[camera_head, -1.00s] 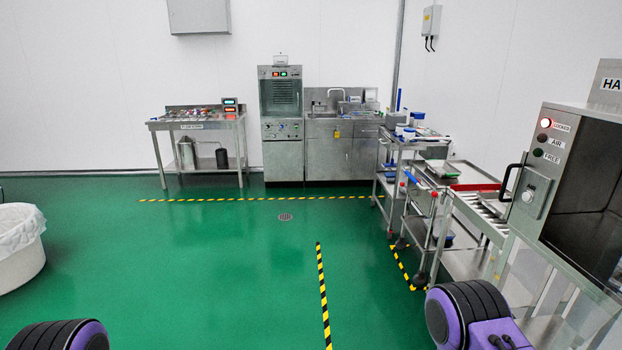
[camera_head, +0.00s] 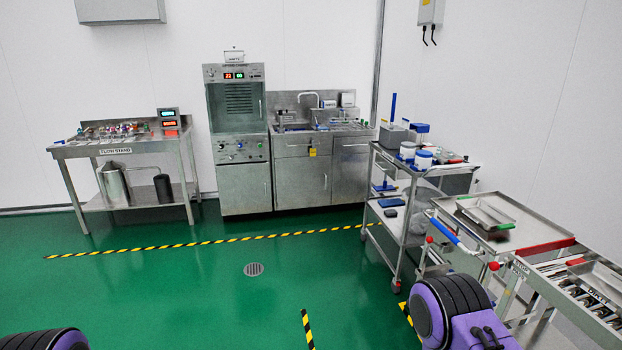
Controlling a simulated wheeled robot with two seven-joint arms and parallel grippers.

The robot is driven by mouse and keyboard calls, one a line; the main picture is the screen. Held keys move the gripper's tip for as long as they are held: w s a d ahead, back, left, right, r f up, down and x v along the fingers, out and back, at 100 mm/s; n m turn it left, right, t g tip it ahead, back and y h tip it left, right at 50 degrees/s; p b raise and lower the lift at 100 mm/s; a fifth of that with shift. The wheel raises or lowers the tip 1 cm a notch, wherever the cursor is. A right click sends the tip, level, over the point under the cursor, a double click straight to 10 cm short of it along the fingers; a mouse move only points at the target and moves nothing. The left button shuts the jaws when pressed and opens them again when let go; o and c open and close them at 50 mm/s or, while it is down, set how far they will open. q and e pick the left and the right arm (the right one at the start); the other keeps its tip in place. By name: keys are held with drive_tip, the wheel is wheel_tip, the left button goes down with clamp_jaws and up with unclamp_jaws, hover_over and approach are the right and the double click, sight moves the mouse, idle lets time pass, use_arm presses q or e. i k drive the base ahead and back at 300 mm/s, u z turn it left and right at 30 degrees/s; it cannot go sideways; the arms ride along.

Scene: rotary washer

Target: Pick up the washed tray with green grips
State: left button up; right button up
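A shallow metal tray (camera_head: 486,213) lies on the steel cart top (camera_head: 475,242) at the right. Only rounded black and purple parts of my two arms show at the lower left and lower right. Neither gripper is in view.
A blue bar (camera_head: 444,230) and a red bar (camera_head: 541,247) edge the cart. Behind it stands a trolley (camera_head: 452,168) with tubs and blue items. A sink unit (camera_head: 323,165), a tall washer (camera_head: 238,140) and a flow stand (camera_head: 118,146) line the back. The green floor is open at the middle-left.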

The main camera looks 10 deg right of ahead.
sight(490, 218)
drive_tip(key=z, duration=0.7)
drive_tip(key=i, duration=1.9)
drive_tip(key=z, duration=1)
